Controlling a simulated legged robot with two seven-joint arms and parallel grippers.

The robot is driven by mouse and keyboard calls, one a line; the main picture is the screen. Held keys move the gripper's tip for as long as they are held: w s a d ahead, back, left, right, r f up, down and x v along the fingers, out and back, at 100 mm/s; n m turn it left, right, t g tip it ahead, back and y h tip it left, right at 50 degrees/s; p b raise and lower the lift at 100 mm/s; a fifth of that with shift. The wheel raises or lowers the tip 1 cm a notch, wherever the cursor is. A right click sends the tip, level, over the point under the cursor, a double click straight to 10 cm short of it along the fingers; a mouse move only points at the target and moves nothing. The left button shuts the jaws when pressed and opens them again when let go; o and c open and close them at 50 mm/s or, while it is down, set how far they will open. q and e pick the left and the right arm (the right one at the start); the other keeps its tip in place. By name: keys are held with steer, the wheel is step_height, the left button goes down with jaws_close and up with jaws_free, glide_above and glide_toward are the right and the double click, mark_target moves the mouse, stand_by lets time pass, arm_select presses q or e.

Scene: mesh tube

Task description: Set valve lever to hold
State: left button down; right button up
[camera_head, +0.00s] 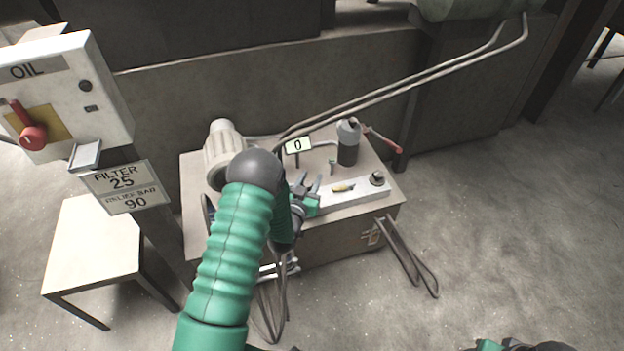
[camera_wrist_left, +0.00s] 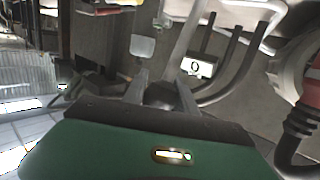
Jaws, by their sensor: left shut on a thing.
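My left gripper (camera_head: 308,183) is over the left end of the pale panel on top of the box-shaped unit. Its fingers also show in the wrist view (camera_wrist_left: 163,84), closed on a dark rounded part (camera_wrist_left: 160,95) that I cannot name for certain. A small yellow lever (camera_head: 343,187) lies on the panel, just right of the gripper and apart from it. I cannot tell if it is the valve lever. A display (camera_head: 298,145) reads 0; it also shows in the wrist view (camera_wrist_left: 196,67). My right gripper is not in view; only part of my right arm shows at the bottom edge.
A grey cylinder (camera_head: 348,145) with a red-ended handle (camera_head: 385,140) stands behind the panel. An OIL box (camera_head: 65,95) with a red knob and a FILTER 25, RELIEF BAR 90 sign (camera_head: 124,188) stand left. A stool (camera_head: 95,245) is below. The right floor is clear.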

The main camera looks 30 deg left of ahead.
arm_select(q)
steer(key=shift+w+a+n+g+h+p, duration=0.25)
steer(key=shift+w+a+g+p, duration=0.3)
steer(key=shift+w+a, duration=0.35)
steer(key=shift+w+a+n+g+h+p, duration=0.15)
steer(key=shift+w+a+n+g+p, duration=0.35)
steer(key=shift+a, duration=0.5)
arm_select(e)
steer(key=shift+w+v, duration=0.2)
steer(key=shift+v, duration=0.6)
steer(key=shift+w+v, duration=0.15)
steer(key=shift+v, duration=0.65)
arm_select(q)
steer(key=shift+w, duration=0.15)
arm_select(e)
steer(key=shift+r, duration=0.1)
arm_select(q)
steer(key=c, duration=1.3)
jaws_free()
steer(key=o, duration=0.3)
steer(key=shift+a, duration=0.1)
